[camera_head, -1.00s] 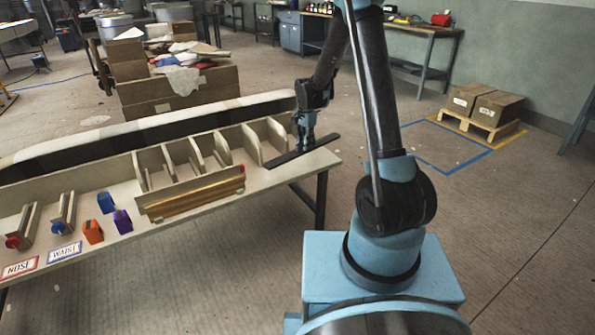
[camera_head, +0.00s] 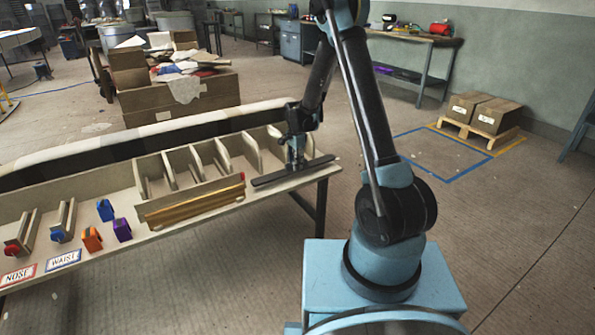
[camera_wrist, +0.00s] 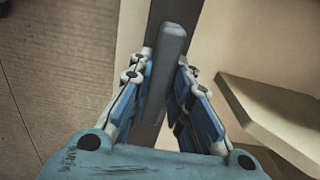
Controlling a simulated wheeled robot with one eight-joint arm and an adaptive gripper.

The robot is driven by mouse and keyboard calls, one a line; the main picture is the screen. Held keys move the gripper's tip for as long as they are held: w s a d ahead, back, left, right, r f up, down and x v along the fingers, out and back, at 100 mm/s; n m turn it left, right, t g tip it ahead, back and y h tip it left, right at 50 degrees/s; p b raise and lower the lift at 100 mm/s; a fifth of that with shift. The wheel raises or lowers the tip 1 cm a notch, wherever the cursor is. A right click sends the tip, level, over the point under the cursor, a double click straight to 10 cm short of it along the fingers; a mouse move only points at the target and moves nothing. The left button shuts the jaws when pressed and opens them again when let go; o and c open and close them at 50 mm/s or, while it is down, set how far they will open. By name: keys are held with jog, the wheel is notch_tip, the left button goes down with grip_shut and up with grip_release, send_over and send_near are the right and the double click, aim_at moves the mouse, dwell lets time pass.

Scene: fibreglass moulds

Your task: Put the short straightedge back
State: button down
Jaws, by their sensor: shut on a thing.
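The short straightedge (camera_head: 275,179) is a thin dark bar with a grey grip (camera_wrist: 168,60) on its back. My gripper (camera_head: 295,161) is shut on this grip and points down over the right end of the pale bench (camera_head: 215,214). In the wrist view my gripper's blue fingers (camera_wrist: 163,75) flank the grip. The bar lies level, close to the bench top near its front right edge. I cannot tell whether it touches the bench.
Upright wooden dividers (camera_head: 196,162) stand along the bench behind the bar. A holder with long wooden strips (camera_head: 190,207) is to its left. Orange (camera_head: 92,239), blue and purple blocks sit farther left.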

jog(key=shift+f, duration=1.6)
jog(key=c, duration=1.5)
grip_release()
